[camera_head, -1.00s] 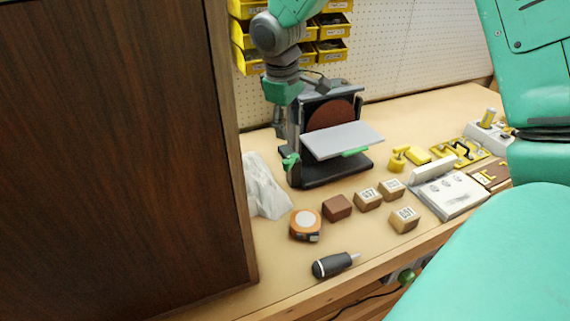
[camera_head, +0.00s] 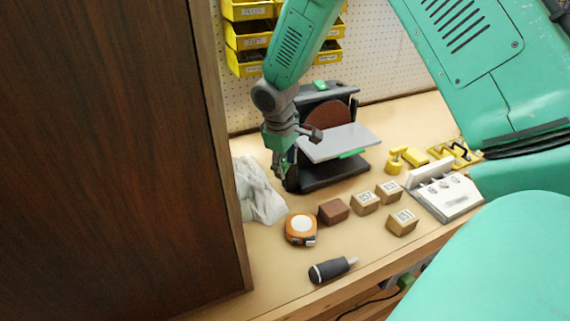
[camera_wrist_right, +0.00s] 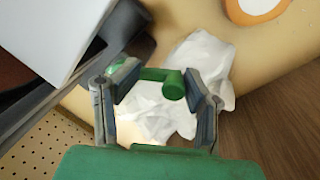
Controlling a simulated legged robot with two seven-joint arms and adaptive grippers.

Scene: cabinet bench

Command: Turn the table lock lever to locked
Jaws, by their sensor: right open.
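The disc sander stands on the bench, with its flat grey table (camera_head: 340,142) in front of the brown disc (camera_head: 328,118). The green lock lever (camera_wrist_right: 172,84) shows in the right wrist view as a short bar with a round knob, at the sander's side. My right gripper (camera_head: 284,172) is at the left side of the sander and hides the lever in the head view. In the right wrist view the gripper (camera_wrist_right: 155,88) is open, with the lever between its two fingers. I cannot tell whether a finger touches it. My left gripper is not in view.
A crumpled white cloth or bag (camera_head: 258,190) lies left of the sander. A tape measure (camera_head: 301,228), several small blocks (camera_head: 365,203) and a screwdriver (camera_head: 332,269) lie in front. A dark wooden cabinet side (camera_head: 100,160) fills the left.

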